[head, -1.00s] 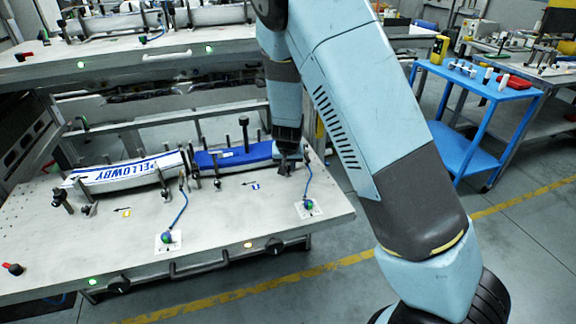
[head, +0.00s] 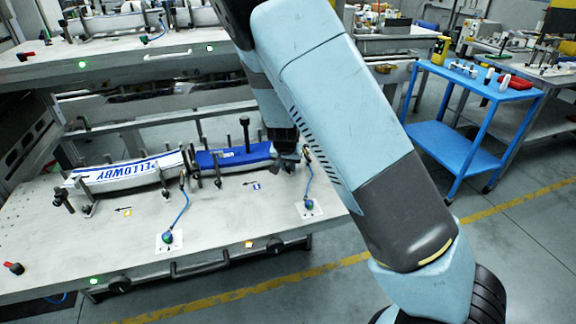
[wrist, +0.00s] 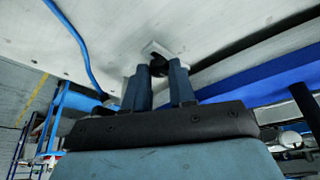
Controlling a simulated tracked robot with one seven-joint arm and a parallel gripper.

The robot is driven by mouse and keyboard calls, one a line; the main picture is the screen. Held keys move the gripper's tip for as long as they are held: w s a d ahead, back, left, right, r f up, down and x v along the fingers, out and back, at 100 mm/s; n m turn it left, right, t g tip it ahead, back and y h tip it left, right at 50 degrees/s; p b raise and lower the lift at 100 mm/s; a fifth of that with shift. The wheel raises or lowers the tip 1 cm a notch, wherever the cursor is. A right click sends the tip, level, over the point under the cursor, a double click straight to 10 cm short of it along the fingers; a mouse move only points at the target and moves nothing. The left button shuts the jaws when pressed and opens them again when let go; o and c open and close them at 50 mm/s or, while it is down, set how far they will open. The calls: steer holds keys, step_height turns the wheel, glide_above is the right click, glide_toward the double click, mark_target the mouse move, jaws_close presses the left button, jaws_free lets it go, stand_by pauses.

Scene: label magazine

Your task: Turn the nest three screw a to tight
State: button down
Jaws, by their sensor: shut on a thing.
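My gripper (head: 286,160) is at the right end of the blue label stack (head: 232,155) on the lower shelf in the head view. In the wrist view, my gripper (wrist: 160,88) has its two blue-grey fingers closed around a small dark screw head (wrist: 158,66). A pale square block (wrist: 155,48) is right behind the screw head. The fingers hide part of the screw, so its tightness cannot be told. The blue stack also runs along the right in the wrist view (wrist: 265,88).
Blue cables rise from the shelf (head: 60,240), one close to my gripper. An upper shelf (head: 130,62) hangs above. A blue cart (head: 440,145) stands at right.

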steer(key=c, duration=0.9)
jaws_free()
steer(key=shift+c, duration=0.2)
steer(key=v, duration=1.3)
steer(key=shift+s+r, duration=0.2)
steer(key=shift+r, duration=0.05)
